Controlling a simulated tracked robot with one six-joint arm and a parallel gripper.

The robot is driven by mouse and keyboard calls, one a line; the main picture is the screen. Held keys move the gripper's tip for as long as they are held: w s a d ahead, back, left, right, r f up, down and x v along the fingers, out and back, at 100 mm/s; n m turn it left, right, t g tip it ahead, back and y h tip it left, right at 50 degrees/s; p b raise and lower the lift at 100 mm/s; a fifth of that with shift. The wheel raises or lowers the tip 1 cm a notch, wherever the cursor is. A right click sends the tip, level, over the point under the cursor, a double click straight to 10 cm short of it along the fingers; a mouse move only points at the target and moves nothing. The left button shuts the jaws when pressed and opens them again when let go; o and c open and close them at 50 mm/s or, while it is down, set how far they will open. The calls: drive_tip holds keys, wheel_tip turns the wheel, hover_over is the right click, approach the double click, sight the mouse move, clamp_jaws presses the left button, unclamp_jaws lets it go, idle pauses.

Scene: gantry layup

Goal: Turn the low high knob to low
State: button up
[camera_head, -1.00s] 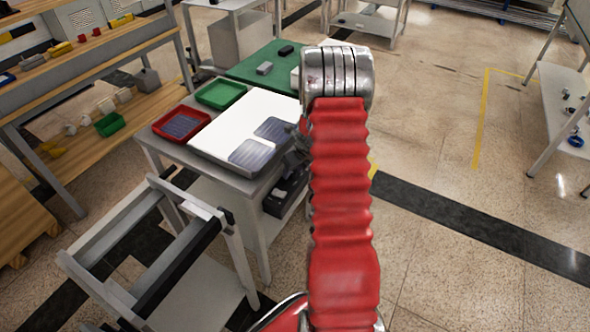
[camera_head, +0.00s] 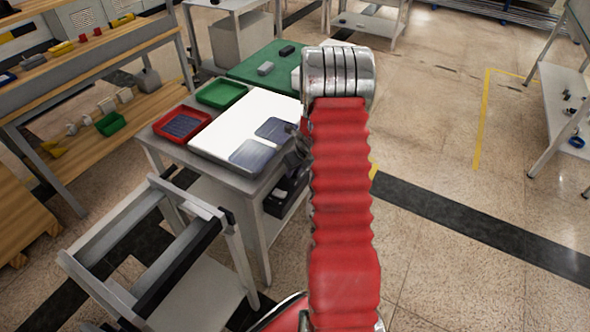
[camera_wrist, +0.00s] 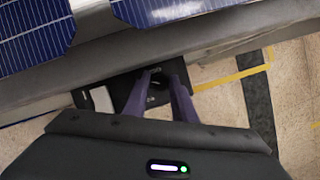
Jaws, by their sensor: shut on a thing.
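In the wrist view, my gripper (camera_wrist: 158,82) reaches down to a black panel (camera_wrist: 122,88) at the edge of the table with the solar cells. Its two dark purple fingers are shut on a small dark thing at the panel, which looks like the low high knob. The knob is mostly hidden between the fingers, so its pointing direction and markings cannot be read. In the head view, the gripper is largely hidden behind my red arm at the table's right edge.
The grey table (camera_head: 167,152) carries a white board (camera_head: 237,112) with dark solar cells (camera_head: 250,156), a red tray (camera_head: 206,120) and a green tray (camera_head: 222,85). A black box (camera_head: 287,195) is below the tabletop. A grey frame stand (camera_head: 95,235) is in front. Open floor lies right.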

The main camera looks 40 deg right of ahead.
drive_tip(key=shift+s+d+n, duration=0.1)
drive_tip(key=shift+n, duration=0.5)
idle(0.3)
drive_tip(key=n+y, duration=0.1)
drive_tip(key=n, duration=0.1)
drive_tip(key=shift+d+n, duration=0.15)
drive_tip(key=shift+n, duration=0.25)
drive_tip(key=n+y, duration=0.1)
drive_tip(key=n, duration=0.2)
drive_tip(key=shift+d+n+g+y, duration=0.1)
drive_tip(key=shift+n+g+y, duration=0.2)
drive_tip(key=shift+y, duration=0.1)
drive_tip(key=n+g+y, duration=0.1)
drive_tip(key=n, duration=0.2)
drive_tip(key=shift+d+n, duration=0.15)
drive_tip(key=shift+n, duration=0.15)
drive_tip(key=shift+w+n+g+y, duration=0.15)
drive_tip(key=shift+n+g, duration=0.05)
drive_tip(key=shift+n, duration=0.5)
drive_tip(key=shift+w+n+g+y, duration=0.15)
drive_tip(key=shift+n+g, duration=0.05)
drive_tip(key=shift+n, duration=0.5)
drive_tip(key=shift+c, duration=0.2)
drive_tip(key=shift+r, duration=0.1)
drive_tip(key=o, duration=0.8)
drive_tip(key=shift+w, duration=0.1)
drive_tip(key=shift+o, duration=1.1)
